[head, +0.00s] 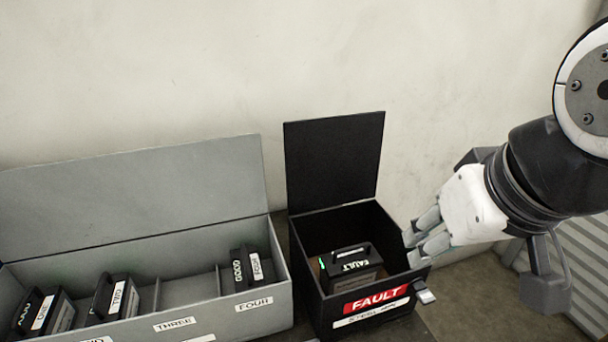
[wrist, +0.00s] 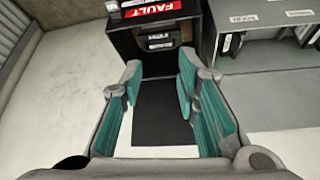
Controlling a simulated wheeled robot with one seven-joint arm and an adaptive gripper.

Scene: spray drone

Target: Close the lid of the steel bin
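A long grey metal bin (head: 285,295) stands at the left in the head view. Its grey lid (head: 130,190) is up, leaning back toward the wall. Beside it is a black bin (head: 312,290) with a red FAULT label (head: 376,299); its black lid (head: 333,160) is also upright and open. A dark battery-like block (head: 352,265) sits inside. My gripper (head: 424,240) is at the black bin's right side. In the wrist view my gripper (wrist: 158,78) has its fingers apart and empty, with the black lid (wrist: 163,112) seen between them.
Dark blocks in the grey bin's compartments include one labelled FOUR (head: 247,268) and one labelled TWO (head: 115,298). A pale wall (head: 200,60) stands close behind both lids. A ribbed grey panel (head: 580,265) is at the right. Bare floor (head: 470,290) lies right of the black bin.

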